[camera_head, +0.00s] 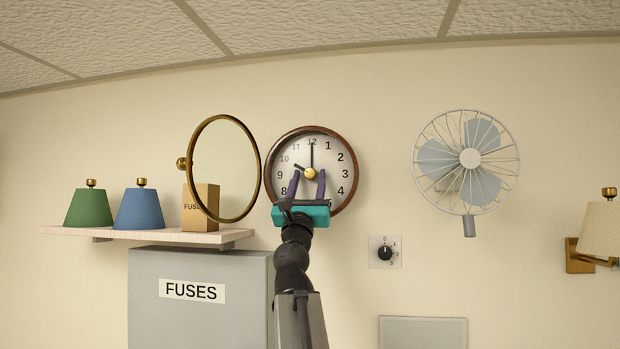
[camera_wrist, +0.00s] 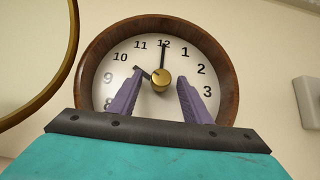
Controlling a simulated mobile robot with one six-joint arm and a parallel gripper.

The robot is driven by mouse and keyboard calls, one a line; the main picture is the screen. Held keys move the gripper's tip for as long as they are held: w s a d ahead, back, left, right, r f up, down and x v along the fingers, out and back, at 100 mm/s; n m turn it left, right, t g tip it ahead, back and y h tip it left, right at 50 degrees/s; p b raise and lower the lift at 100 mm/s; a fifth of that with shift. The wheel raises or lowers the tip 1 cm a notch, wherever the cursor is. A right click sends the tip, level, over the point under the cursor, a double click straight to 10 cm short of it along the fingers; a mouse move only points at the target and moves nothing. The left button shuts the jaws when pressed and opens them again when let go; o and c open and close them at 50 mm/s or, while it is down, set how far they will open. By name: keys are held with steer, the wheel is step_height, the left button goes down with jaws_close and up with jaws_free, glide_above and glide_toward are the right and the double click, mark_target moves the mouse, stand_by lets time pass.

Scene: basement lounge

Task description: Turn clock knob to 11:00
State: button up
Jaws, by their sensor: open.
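The wall clock (camera_head: 339,140) has a round brown wooden rim and a white face with black numerals. It also fills the upper middle of the wrist view (camera_wrist: 110,58). A brass knob (camera_wrist: 161,80) sits at its centre, seen also in the head view (camera_head: 310,173). The long hand points at 12 and the short hand points up and left, near 10. My gripper (camera_head: 308,180) is in front of the lower clock face, its two purple fingers (camera_wrist: 157,92) spread open below and either side of the knob. No contact with the knob shows. The lowest numerals are hidden behind my gripper.
A round brass-framed mirror (camera_head: 259,190) stands out from the wall close left of the clock. A shelf (camera_head: 70,231) holds a green shade, a blue shade and a cardboard box (camera_head: 207,205). Right are a dial switch (camera_head: 385,252), a fan (camera_head: 470,158) and a lamp (camera_head: 603,230).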

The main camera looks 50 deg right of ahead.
steer(key=shift+d, duration=0.1)
steer(key=shift+r, duration=0.1)
steer(key=c, duration=1)
steer(key=shift+w+m+g+h, duration=0.15)
steer(key=shift+m+g+h, duration=0.25)
steer(key=shift+m+g, duration=0.3)
